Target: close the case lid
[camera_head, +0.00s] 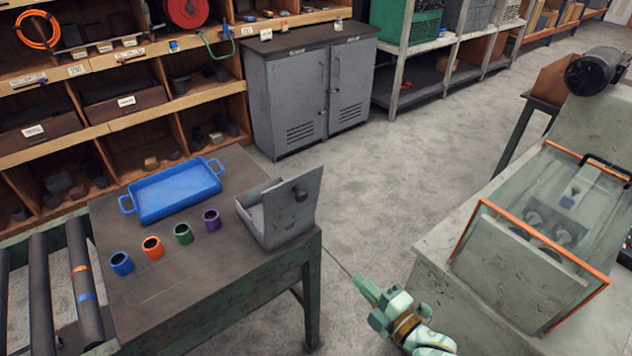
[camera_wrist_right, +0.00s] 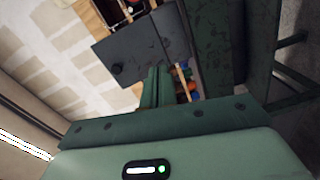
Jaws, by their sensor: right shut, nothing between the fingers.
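The grey case (camera_head: 257,226) stands on the right end of the workbench. Its lid (camera_head: 310,205) is open and stands up, tilted, along the case's right side, with a dark round knob (camera_head: 301,194) on it. In the right wrist view the lid (camera_wrist_right: 150,48) is a dark panel with its knob (camera_wrist_right: 117,69) at the left. My right gripper (camera_head: 359,281) is off the bench's right end, to the right of and below the lid in the picture, apart from it. Its fingers (camera_wrist_right: 156,84) are together and empty. My left gripper is not in view.
A blue tray (camera_head: 146,217) and blue (camera_head: 121,269), orange (camera_head: 152,254), green (camera_head: 183,238) and purple (camera_head: 211,224) cups are left of the case on the bench (camera_head: 190,295). A machine with a clear guard (camera_head: 555,215) stands right. Floor between is open.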

